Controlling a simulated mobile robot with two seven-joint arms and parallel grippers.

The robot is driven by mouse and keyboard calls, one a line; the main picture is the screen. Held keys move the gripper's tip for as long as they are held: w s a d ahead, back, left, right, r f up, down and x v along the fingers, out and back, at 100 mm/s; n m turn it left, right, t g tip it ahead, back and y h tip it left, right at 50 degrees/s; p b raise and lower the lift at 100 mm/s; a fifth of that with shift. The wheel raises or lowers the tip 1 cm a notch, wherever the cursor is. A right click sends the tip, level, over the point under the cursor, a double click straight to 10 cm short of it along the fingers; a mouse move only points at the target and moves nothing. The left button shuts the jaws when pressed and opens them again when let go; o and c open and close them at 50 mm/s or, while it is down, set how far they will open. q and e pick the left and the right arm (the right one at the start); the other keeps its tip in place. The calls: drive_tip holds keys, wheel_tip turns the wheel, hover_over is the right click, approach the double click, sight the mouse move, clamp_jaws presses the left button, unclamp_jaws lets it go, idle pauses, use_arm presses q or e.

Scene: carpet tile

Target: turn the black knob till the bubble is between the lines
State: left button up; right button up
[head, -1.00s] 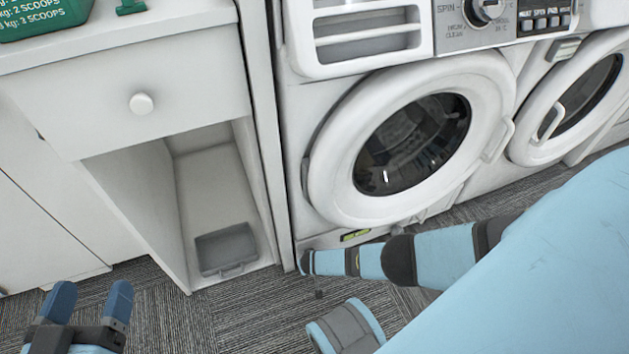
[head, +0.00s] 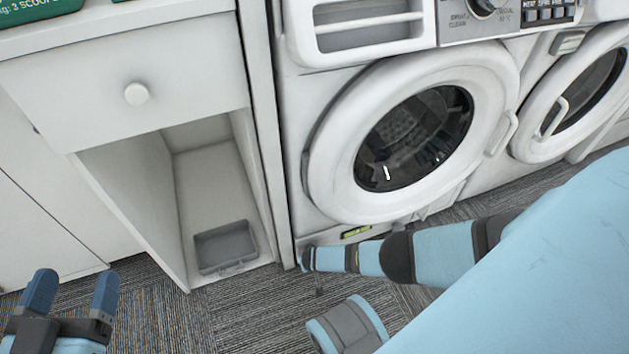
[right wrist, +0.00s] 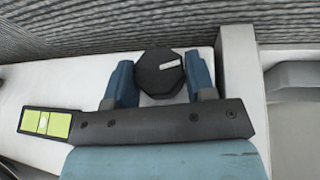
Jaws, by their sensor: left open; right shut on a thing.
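The black knob (right wrist: 158,74) is a faceted black piece with a small pale mark on its face, seen in the right wrist view. My right gripper (right wrist: 161,73) is shut on it, one blue finger on each side. The vial also shows in the head view (head: 356,231), low on the washer, above my right arm. My left gripper (head: 72,291) is open and empty at the lower left, away from the washer.
The washer (head: 330,215) has a closed round door, with another washer (head: 545,150) to its right. A white cabinet (head: 180,225) on the left has an open recess holding a grey tray (head: 226,269). Patterned carpet (head: 160,310) lies bare in front.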

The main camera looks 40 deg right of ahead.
drive_tip(key=shift+s+d+f+y, duration=0.1)
drive_tip(key=shift+s+d+y, duration=0.1)
drive_tip(key=shift+y, duration=0.5)
drive_tip(key=shift+f+m+y+b, duration=0.1)
drive_tip(key=shift+m+y+b, duration=0.25)
drive_tip(key=shift+y, duration=0.25)
drive_tip(key=shift+t+y, duration=0.3)
drive_tip(key=o, duration=0.9)
use_arm(q)
drive_tip(key=shift+w+a+r+m, duration=0.1)
drive_tip(key=shift+w+a+m, duration=0.1)
drive_tip(key=shift+m, duration=0.1)
use_arm(e)
drive_tip(key=shift+w+r, duration=0.1)
drive_tip(key=shift+r, duration=0.1)
